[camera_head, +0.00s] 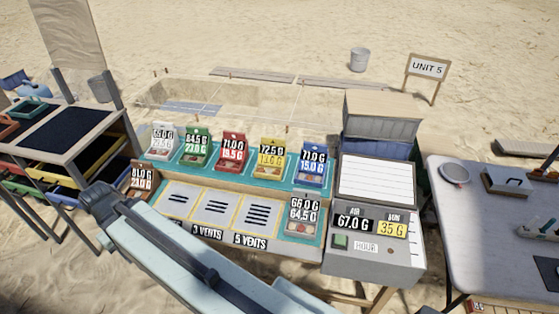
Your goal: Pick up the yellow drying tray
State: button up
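The yellow drying tray (270,158) stands in the back row of a teal rack on the bench, between the red tray (233,152) and the blue tray (312,165). Its upright back carries number labels, and small pieces seem to lie in its base. My pale arm crosses the lower foreground from the bottom edge up to the left, in front of the bench. No gripper fingers show in this view. Nothing covers the yellow tray.
White (163,140) and green (196,147) trays share the row. Another labelled tray (303,216) stands front right, beside slotted vent plates (214,207). A grey machine (372,248) borders the bench's right. A grey table (490,240) stands farther right, a drawer rack (68,135) left.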

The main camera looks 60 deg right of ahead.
aim_at(271, 160)
jog(key=z, duration=0.15)
jog(key=i, duration=1)
jog(key=u, duration=0.1)
